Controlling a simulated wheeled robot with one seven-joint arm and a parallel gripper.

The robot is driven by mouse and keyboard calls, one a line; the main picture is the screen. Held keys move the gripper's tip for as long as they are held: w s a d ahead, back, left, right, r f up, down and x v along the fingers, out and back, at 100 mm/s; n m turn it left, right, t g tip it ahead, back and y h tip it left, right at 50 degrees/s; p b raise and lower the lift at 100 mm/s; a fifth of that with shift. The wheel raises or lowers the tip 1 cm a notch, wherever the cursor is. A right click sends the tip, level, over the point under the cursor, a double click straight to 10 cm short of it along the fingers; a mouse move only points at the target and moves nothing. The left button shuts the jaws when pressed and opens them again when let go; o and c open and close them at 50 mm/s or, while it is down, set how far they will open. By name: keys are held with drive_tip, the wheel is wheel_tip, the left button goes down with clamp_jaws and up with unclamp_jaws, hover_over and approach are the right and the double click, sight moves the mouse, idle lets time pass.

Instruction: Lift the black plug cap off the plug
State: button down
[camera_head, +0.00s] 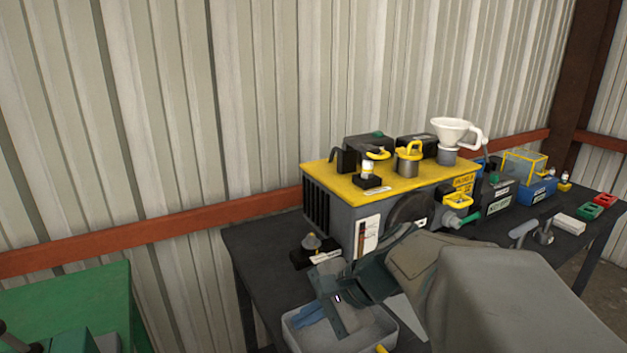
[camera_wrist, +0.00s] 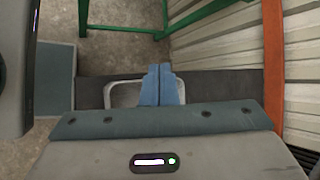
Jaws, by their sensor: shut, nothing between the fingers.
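A black bent piece that looks like the plug cap (camera_head: 344,160) stands upright at the left end of the engine's yellow top. The plug under it is hidden, and I cannot tell how they meet. My gripper (camera_head: 312,312) is low in front of the engine, over a pale tray, well below and apart from the cap. In the wrist view its blue fingers (camera_wrist: 160,70) are shut together with nothing between them. The cap is not in the wrist view.
The engine (camera_head: 340,208) stands on a dark bench (camera_head: 262,246). A white-topped piece on a black block (camera_head: 367,183), a yellow-handled cap (camera_head: 409,152) and a white funnel (camera_head: 452,131) crowd its top. The pale tray (camera_head: 293,335) lies at the bench front. The corrugated wall is behind.

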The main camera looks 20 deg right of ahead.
drive_tip(key=w+d+r+m+t+h+b, duration=0.1)
drive_tip(key=w+d+r+m+t, duration=0.15)
drive_tip(key=d+m+t, duration=0.4)
drive_tip(key=w+d+r+m+t+h+b, duration=0.15)
drive_tip(key=d+r+m+t, duration=0.25)
drive_tip(key=d+m, duration=0.55)
drive_tip(key=w+d+r+m+t+h+b, duration=0.15)
drive_tip(key=d+r+m+t, duration=0.3)
drive_tip(key=d, duration=0.65)
drive_tip(key=r+p+x, duration=0.2)
drive_tip(key=x, duration=1)
drive_tip(key=shift+s+d+r+n, duration=0.2)
drive_tip(key=shift+d+r+n, duration=0.1)
drive_tip(key=shift+r+n, duration=0.1)
